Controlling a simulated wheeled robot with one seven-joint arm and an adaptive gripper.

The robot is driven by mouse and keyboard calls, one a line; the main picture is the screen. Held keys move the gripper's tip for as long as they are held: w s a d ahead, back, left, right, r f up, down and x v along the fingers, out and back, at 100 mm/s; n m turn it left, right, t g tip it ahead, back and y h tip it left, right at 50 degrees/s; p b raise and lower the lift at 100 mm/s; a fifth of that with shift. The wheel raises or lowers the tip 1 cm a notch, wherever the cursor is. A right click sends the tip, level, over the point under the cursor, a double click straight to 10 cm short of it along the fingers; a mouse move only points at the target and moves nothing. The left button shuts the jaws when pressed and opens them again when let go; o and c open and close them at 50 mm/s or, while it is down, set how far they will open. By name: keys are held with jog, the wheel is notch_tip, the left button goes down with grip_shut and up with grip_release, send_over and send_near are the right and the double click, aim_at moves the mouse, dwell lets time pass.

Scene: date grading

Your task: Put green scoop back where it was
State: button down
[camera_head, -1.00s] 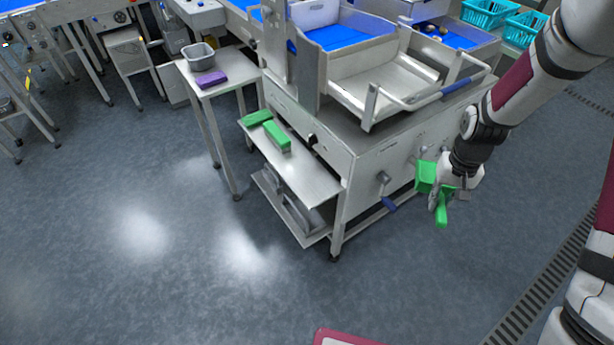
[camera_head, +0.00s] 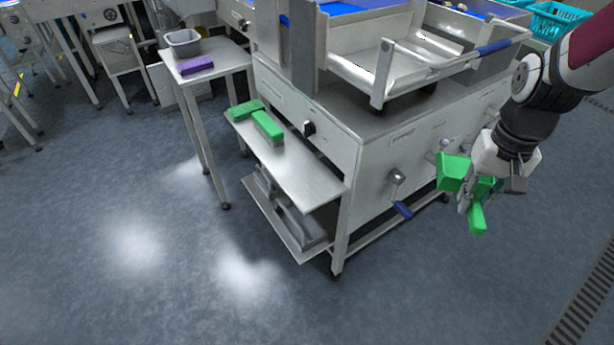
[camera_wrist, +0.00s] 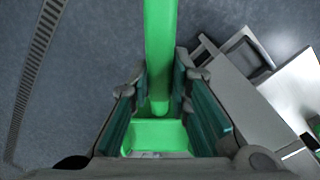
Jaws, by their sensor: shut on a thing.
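The green scoop (camera_head: 454,172) is in my gripper (camera_head: 474,192), held in the air to the right of the steel machine's front panel in the head view. Its bucket points left and its handle hangs downward. In the wrist view, the scoop's handle (camera_wrist: 160,50) runs up from between the two fingers of my gripper (camera_wrist: 160,100), and part of the bucket shows below. My gripper is shut on the scoop. Part of the scoop is hidden behind the fingers.
A steel side shelf (camera_head: 300,178) holds two green brushes or blocks (camera_head: 267,126), with bare room at its front. A lower shelf (camera_head: 284,236) holds grey items. A small table (camera_head: 222,66) carries a grey tub (camera_head: 183,42) and a purple block (camera_head: 195,66). A blue-handled crank (camera_head: 402,209) sticks out from the machine.

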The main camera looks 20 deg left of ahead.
jog(key=shift+s+f+b, duration=0.1)
jog(key=shift+f+b, duration=0.15)
jog(key=shift+b, duration=0.1)
jog(key=shift+r, duration=0.15)
jog(key=s+a+f+n, duration=0.3)
jog(key=s+a, duration=0.3)
jog(key=a, duration=0.8)
jog(key=s+a+f+n, duration=0.3)
jog(key=s+a, duration=0.4)
jog(key=a, duration=0.7)
jog(key=s+a+f+n, duration=0.4)
jog(key=s+a, duration=0.3)
jog(key=a, duration=0.7)
